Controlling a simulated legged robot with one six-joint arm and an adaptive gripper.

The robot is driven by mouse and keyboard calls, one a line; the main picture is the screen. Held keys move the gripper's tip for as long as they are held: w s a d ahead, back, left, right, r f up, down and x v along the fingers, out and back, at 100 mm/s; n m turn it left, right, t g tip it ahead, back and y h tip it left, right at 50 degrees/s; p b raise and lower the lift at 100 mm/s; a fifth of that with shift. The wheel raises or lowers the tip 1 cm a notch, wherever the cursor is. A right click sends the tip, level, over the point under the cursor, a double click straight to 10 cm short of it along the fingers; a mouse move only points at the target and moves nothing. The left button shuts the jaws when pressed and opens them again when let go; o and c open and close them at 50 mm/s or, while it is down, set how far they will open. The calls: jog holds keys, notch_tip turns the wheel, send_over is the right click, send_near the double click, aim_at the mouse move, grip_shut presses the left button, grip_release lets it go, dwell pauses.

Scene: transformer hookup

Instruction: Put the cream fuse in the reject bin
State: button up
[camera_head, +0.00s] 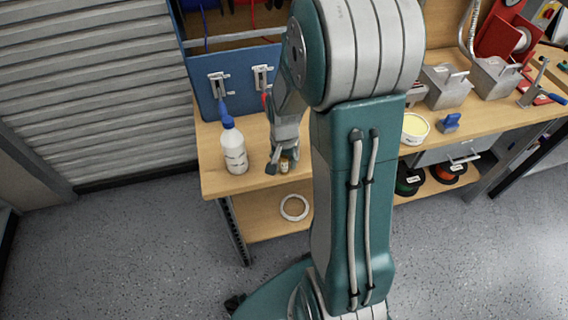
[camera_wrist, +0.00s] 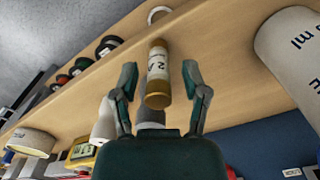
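A small cylinder with a cream label and gold-brown ends, which looks like the cream fuse (camera_wrist: 158,72), stands on the wooden workbench between my fingers in the wrist view. In the head view the fuse (camera_head: 284,166) is small and partly hidden by my gripper (camera_head: 280,160). My gripper (camera_wrist: 159,82) is open, with one finger on each side of the fuse and a visible gap to each.
A white bottle with a blue cap (camera_head: 233,148) stands close left of my gripper. A blue panel (camera_head: 236,85) rises behind. My arm hides the middle of the bench.

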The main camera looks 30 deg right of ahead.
grip_shut()
